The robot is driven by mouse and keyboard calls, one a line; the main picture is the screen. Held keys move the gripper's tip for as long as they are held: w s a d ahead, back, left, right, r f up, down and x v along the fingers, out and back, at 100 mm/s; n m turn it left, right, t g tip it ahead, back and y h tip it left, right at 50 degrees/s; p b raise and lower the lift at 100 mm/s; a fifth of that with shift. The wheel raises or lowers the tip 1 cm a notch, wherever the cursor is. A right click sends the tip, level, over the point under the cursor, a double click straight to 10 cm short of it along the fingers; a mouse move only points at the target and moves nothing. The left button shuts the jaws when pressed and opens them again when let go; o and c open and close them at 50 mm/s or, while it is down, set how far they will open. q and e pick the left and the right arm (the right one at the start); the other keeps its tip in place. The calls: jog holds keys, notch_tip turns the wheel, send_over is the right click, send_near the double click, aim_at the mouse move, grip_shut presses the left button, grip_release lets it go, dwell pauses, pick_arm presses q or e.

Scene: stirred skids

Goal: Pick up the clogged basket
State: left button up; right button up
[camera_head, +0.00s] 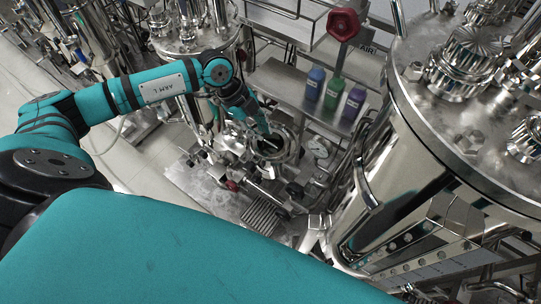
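My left arm reaches in from the left, and its dark gripper (270,141) points down at a round, open-topped metal housing (289,153). The fingertips are at or inside the housing's mouth. They are small and dark here, so I cannot tell whether they are open or shut on anything. I cannot make out the clogged basket; the gripper and the housing rim cover the inside of the opening. My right gripper is not in view.
A red valve handle (343,24) stands above. A large steel tank (400,165) blocks the right side.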

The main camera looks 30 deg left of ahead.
aim_at(269, 143)
pick_arm(q)
jog(key=shift+a+p+x, duration=0.2)
jog(key=shift+p+x, duration=0.15)
jog(key=shift+x, duration=3.15)
jog(key=shift+w+f, duration=0.1)
jog(key=shift+w, duration=0.05)
jog(key=shift+c, duration=0.4)
grip_shut()
notch_tip(269, 143, up, 18)
jog(key=b, duration=0.1)
